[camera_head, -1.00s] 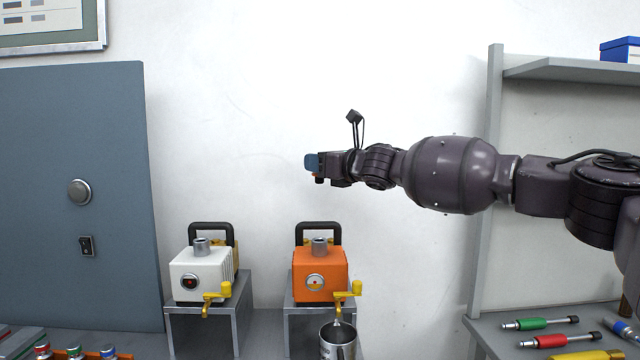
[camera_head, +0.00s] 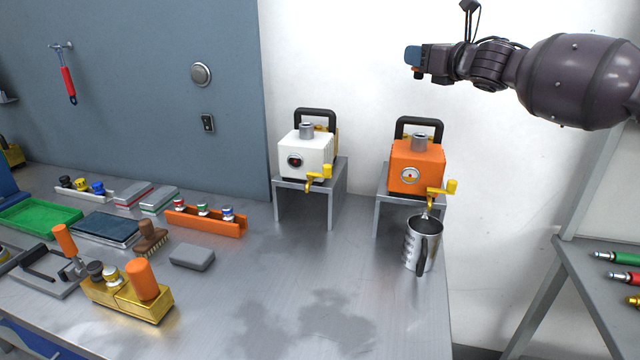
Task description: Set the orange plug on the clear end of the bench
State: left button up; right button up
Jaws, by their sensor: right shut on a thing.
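My right gripper (camera_head: 412,60) is at the upper right in the head view, high above the bench and in front of the white wall. My left gripper is not in view.
White (camera_head: 305,152) and orange (camera_head: 416,165) machines stand on metal stands at the back. A metal jug (camera_head: 421,243) is below the orange one's tap. A tool shelf (camera_head: 590,270) is at right.

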jog(key=s+a+f+n+g+y+p, duration=0.1)
jog(key=s+a+f+p, duration=0.3)
jog(key=f, duration=0.5)
pick_arm(q)
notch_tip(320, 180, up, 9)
jog(key=p, duration=0.6)
pick_arm(e)
jog(key=m+t+h, duration=0.1)
jog(key=m+h, duration=0.1)
send_over(387, 301)
notch_tip(387, 301, down, 12)
jog(key=f, duration=0.1)
notch_tip(387, 301, down, 14)
jog(key=b, duration=0.3)
jog(key=shift+w+f, duration=0.1)
jog(key=shift+f, duration=0.1)
notch_tip(387, 301, down, 4)
jog(key=shift+f+b, duration=0.15)
jog(key=shift+b, duration=0.3)
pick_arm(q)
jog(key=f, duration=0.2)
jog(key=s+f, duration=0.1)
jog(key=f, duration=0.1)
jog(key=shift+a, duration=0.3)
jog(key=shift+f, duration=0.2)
pick_arm(e)
jog(key=shift+f, duration=0.2)
